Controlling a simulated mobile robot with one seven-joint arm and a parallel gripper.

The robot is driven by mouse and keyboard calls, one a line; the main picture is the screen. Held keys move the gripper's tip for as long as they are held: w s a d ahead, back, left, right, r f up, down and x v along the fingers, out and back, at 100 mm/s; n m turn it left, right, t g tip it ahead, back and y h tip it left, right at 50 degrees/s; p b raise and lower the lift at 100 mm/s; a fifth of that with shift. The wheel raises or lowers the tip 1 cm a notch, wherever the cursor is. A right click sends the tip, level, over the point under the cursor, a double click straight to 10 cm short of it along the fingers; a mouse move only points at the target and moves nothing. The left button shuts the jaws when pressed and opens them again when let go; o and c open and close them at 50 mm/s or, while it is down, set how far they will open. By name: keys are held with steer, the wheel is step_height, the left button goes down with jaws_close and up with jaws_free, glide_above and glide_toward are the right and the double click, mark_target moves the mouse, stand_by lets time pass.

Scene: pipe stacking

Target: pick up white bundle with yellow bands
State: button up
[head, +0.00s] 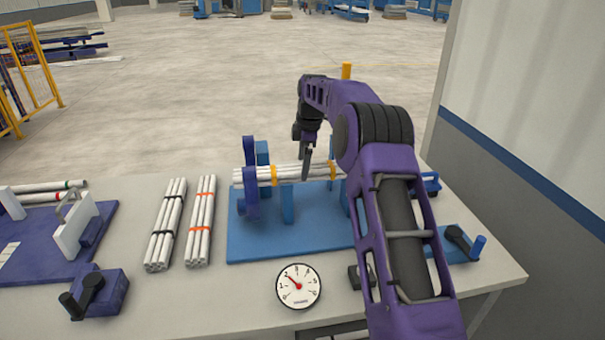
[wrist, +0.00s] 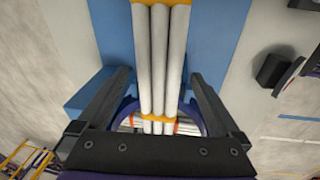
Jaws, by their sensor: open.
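The white bundle with yellow bands (head: 256,176) lies across blue supports on a blue base, roughly level. One yellow band shows left of my gripper and one near it on the right. My gripper (head: 306,165) is over the bundle, pointing down, between the two bands. In the wrist view the bundle (wrist: 161,62) runs lengthwise between the fingers of my open gripper (wrist: 160,76). There are gaps on both sides of the bundle. My arm hides the right end of the bundle in the head view.
A bundle with orange bands (head: 201,222) and one with black bands (head: 166,225) lie to the left. A dial gauge (head: 298,286) sits at the front. A wall (head: 540,110) stands right.

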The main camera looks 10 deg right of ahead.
steer(key=shift+w+f, duration=0.15)
steer(key=shift+f, duration=1.2)
steer(key=c, duration=1.6)
steer(key=shift+r, duration=0.15)
